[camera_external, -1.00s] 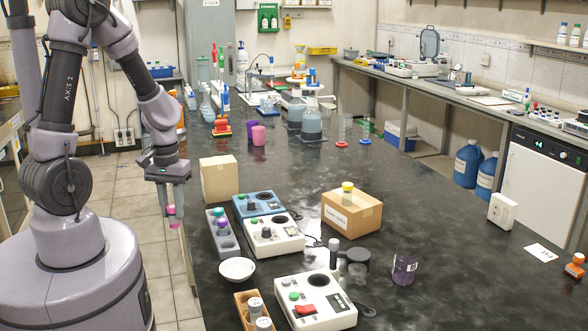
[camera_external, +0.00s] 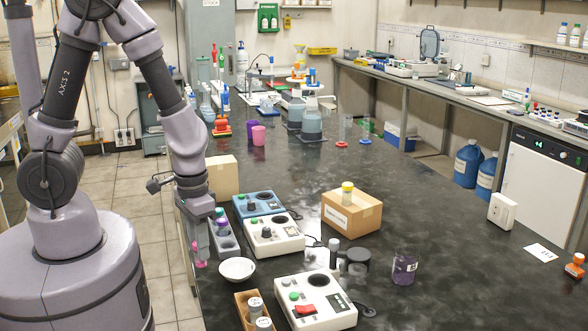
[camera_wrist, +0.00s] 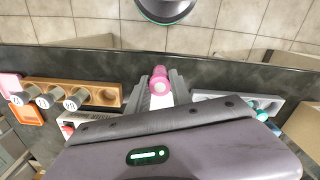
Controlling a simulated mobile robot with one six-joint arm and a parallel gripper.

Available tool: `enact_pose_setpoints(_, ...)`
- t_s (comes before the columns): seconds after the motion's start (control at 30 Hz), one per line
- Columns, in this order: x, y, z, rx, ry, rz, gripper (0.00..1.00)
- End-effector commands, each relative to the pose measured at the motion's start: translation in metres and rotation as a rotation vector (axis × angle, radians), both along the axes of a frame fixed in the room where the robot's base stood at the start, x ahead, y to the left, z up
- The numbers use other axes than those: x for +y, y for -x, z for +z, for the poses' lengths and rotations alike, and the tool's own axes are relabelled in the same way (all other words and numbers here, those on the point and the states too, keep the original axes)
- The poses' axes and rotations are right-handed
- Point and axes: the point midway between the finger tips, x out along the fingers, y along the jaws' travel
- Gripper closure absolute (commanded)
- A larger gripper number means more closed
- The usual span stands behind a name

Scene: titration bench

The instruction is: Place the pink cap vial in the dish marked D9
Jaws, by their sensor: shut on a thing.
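My gripper (camera_external: 197,255) is shut on the pink cap vial (camera_external: 199,264), low at the left edge of the dark bench in the external view. In the wrist view, the vial's pink cap (camera_wrist: 160,86) sits between the gripper's fingers (camera_wrist: 163,92). A small white dish (camera_external: 237,269) stands on the bench to the right of my gripper, apart from it. No D9 marking can be read on it. In the wrist view, a white patch behind the vial may be the dish, but I cannot tell.
A grey rack (camera_external: 224,246) with colour-capped vials stands close beside my gripper. A wooden rack (camera_external: 243,312) with grey-capped vials is nearer the front. A white stirrer (camera_external: 281,238), another white device (camera_external: 316,303) and a cardboard box (camera_external: 366,217) lie to the right.

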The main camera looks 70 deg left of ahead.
Motion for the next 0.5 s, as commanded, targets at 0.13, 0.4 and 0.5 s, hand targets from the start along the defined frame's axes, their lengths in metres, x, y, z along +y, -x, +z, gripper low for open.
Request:
enact_pose_setpoints(0.13, -0.001, -0.047, -0.008, -0.002, 0.0, 0.001, 1.0)
enact_pose_setpoints(0.4, -0.002, -0.081, -0.016, 0.0, 0.0, 0.002, 1.0)
enact_pose_setpoints(0.5, -0.002, -0.079, -0.041, 0.002, 0.001, 0.002, 1.0)
